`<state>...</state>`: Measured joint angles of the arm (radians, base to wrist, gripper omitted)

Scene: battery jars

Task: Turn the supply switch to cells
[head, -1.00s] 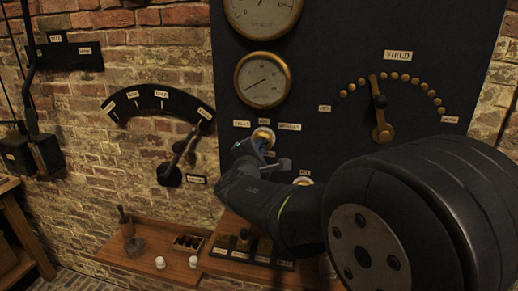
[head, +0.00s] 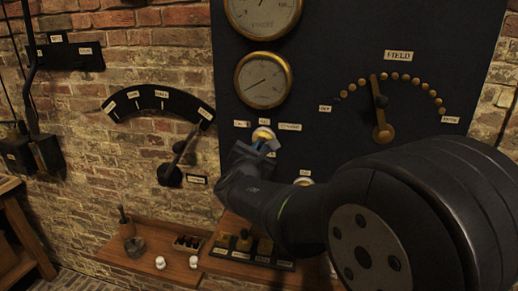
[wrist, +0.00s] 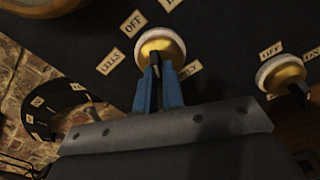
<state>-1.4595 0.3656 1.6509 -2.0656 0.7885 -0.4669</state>
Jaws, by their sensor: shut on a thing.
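The supply switch (head: 263,134) is a round brass-and-white knob on the dark panel, below the lower gauge. It also shows in the wrist view (wrist: 160,43), with a CELLS label (wrist: 110,62) to its left, an OFF label (wrist: 133,23) at its upper left and a partly covered label (wrist: 189,69) at its lower right. My gripper (wrist: 157,78) is shut on the switch's small handle, its blue fingers against the front of the knob. In the head view my gripper (head: 267,147) hides the knob's lower part. The fingers hide most of the handle, so I cannot tell its exact setting.
A second knob (wrist: 281,72) with an OFF label sits to the right in the wrist view. A large lever switch (head: 180,158) is on the brick wall at left. A wooden shelf (head: 135,268) lies below.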

